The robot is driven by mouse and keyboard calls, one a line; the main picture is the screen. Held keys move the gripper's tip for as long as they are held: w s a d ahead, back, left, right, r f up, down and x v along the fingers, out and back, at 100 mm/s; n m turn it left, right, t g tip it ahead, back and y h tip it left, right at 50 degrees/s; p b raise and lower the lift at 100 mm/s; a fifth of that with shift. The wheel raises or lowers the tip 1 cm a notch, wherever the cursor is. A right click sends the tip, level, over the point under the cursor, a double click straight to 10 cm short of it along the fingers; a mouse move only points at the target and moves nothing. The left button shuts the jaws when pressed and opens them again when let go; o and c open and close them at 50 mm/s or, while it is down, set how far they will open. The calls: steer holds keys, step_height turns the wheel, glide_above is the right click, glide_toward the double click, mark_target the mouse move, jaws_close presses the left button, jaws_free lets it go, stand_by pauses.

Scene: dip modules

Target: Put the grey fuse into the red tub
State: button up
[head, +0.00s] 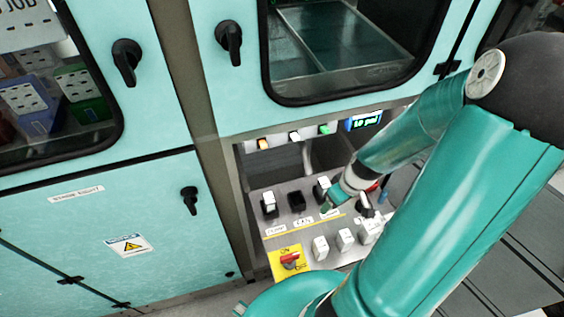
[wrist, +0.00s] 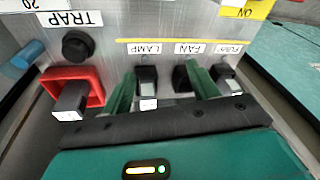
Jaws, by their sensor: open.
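A red tub (wrist: 95,78), open and square, shows at the left of the wrist view, below the TRAP label. A grey block with a pale end (wrist: 70,98), which looks like the grey fuse, stands inside its red rim. In the head view a little of the red tub (head: 373,186) shows beside my arm. My gripper (wrist: 160,72) is open, its green fingers pointing at the panel to the right of the tub. The fingers are on either side of the LAMP module (wrist: 147,82), with no clear contact. In the head view my gripper (head: 334,203) is partly hidden.
The FAN position (head: 296,200) is a dark block without a white top. The PUMP module (head: 269,203) has a white top. White switches (head: 320,247) and a red knob on a yellow plate (head: 289,261) lie nearer. A black round knob (wrist: 77,45) sits beside the tub. Cabinet doors enclose the panel.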

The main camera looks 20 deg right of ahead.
steer(key=w+a+r+m+t+h, duration=0.1)
steer(key=a+r+h, duration=0.1)
steer(key=a+r, duration=0.5)
steer(key=w+a+r+h, duration=0.1)
steer(key=w+a+r, duration=0.1)
steer(key=r, duration=0.9)
steer(key=s+a+r+t, duration=0.1)
steer(key=s+a+r, duration=0.2)
steer(key=a+r, duration=0.1)
steer(key=s+a+r+m+t+y, duration=0.1)
steer(key=s+a+r, duration=0.1)
steer(key=a+r, duration=0.3)
step_height(320, 180, up, 2)
steer(key=shift+s+r+t, duration=0.1)
steer(key=shift+s+t, duration=0.2)
steer(key=shift+s, duration=0.1)
steer(key=shift+s+d, duration=0.1)
steer(key=shift+d, duration=0.05)
